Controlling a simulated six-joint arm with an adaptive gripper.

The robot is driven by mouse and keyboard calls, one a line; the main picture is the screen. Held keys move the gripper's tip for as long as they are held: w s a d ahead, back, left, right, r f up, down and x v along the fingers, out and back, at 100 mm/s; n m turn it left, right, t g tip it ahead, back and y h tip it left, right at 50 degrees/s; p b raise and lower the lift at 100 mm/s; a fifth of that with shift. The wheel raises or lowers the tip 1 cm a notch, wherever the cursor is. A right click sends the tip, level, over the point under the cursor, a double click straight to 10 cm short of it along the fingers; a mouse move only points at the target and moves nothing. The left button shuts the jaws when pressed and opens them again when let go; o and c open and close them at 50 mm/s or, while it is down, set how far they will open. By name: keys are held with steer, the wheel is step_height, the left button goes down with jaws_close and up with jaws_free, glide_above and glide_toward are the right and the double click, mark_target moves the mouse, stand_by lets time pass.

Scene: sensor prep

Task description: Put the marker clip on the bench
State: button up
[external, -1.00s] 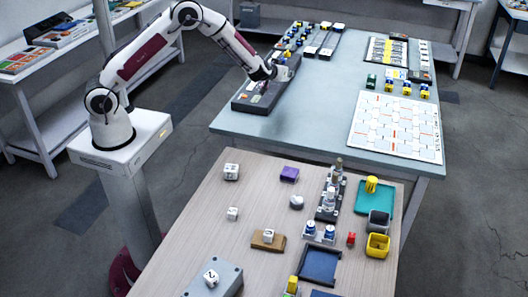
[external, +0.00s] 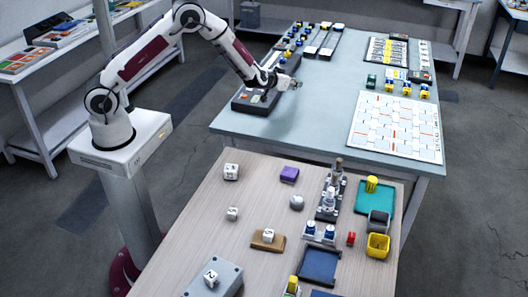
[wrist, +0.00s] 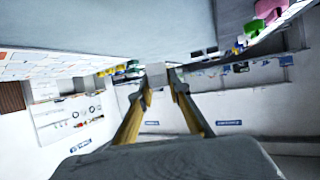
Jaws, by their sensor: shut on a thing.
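My gripper (external: 288,83) is at the right end of my arm, beside the dark tray at the left of the blue-grey bench (external: 325,100). In the wrist view its two fingers (wrist: 160,86) are closed on a small light grey piece (wrist: 156,70), which I take to be the marker clip. The piece is too small to make out in the external view. The bench surface fills the upper part of the wrist view (wrist: 120,28). I cannot tell whether the piece touches the bench.
The dark tray (external: 243,102) lies at the bench's left edge. A white grid board (external: 397,126) lies at the right. Racks with coloured pieces stand at the back. The bench's middle is clear. A wooden table (external: 195,215) with several small items stands in front.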

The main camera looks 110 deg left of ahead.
glide_above(293, 110)
steer(key=shift+a+f, duration=0.2)
steer(key=shift+f, duration=2.9)
steer(key=shift+f, duration=1.85)
steer(key=shift+f, duration=0.2)
steer(key=o, duration=0.8)
steer(key=shift+r, duration=0.2)
steer(key=shift+v, duration=6.05)
